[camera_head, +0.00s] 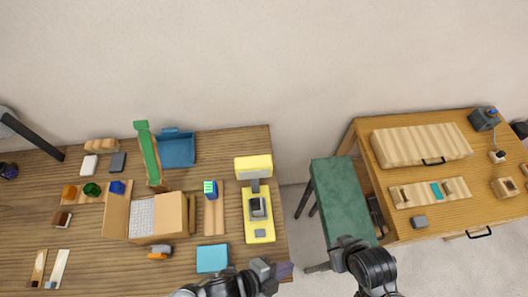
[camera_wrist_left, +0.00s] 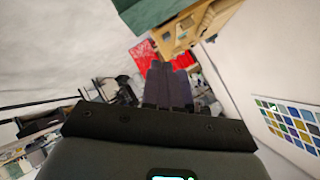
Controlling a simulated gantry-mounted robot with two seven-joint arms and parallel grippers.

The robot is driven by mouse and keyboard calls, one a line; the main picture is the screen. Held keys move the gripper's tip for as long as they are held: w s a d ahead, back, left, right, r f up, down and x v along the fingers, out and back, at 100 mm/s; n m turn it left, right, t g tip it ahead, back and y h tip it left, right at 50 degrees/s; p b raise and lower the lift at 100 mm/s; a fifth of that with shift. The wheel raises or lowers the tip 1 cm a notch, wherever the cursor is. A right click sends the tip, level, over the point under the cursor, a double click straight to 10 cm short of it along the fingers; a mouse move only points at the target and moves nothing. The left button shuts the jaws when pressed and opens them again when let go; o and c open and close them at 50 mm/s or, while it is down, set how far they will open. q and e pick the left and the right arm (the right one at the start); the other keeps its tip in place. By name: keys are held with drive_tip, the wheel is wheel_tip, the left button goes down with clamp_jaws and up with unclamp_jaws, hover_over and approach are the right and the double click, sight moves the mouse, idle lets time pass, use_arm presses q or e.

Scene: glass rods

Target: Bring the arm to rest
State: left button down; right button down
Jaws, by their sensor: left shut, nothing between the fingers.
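My left gripper (camera_head: 285,269) is at the front right corner of the left table, its dark purple fingers pointing right. In the left wrist view its two fingers (camera_wrist_left: 168,84) are together with nothing between them. My right arm (camera_head: 372,266) comes in from the bottom edge, near the front end of the green-topped bench (camera_head: 342,200). Its grey end part (camera_head: 347,250) shows there, but its fingers cannot be made out.
The left table holds a light blue square (camera_head: 212,258), a yellow device (camera_head: 258,212), an open cardboard box (camera_head: 155,215) and a blue bin (camera_head: 177,149). The right desk (camera_head: 440,226) carries a wooden case (camera_head: 420,145). Bare floor lies between table and bench.

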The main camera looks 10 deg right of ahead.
use_arm(q)
drive_tip(key=w+a+r+n+t+y, duration=0.1)
drive_tip(key=w+a+n+t+y, duration=0.3)
drive_tip(key=a+n, duration=0.6)
drive_tip(key=s+a+r+n+g+y, duration=0.1)
drive_tip(key=a+n+g+y, duration=0.2)
drive_tip(key=a+n, duration=0.9)
drive_tip(key=a+y, duration=0.3)
drive_tip(key=a, duration=0.3)
drive_tip(key=shift+a+r+y, duration=0.2)
drive_tip(key=shift+y, duration=0.1)
